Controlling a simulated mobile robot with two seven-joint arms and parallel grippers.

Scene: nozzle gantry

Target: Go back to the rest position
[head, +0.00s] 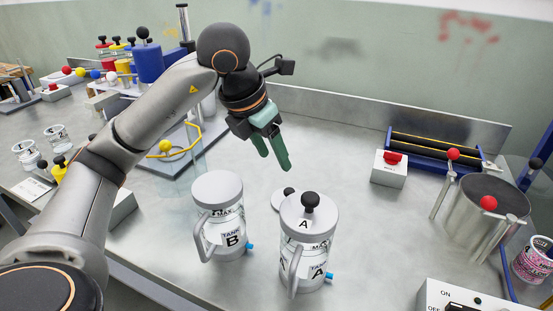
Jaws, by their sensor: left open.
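My left arm comes in from the left, bends at a dark elbow joint and hangs its gripper (273,153) over the middle of the bench. Its green fingers point down and are a little apart, with nothing visible between them. The gripper is above and behind tank B (219,218) and tank A (308,245) in the picture, and does not appear to touch either. Tank A has a lid with a black knob on top. Tank B has a plain grey top without a knob. My right gripper does not show.
A small disc with a black knob (283,197) lies between the tanks. A red-button box (389,169) and a blue roller unit (433,153) stand at the back right. A grey cylinder (487,207) with red-ball levers stands at right. Beakers (57,138) are at left. The bench (345,150) is clear behind tank A.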

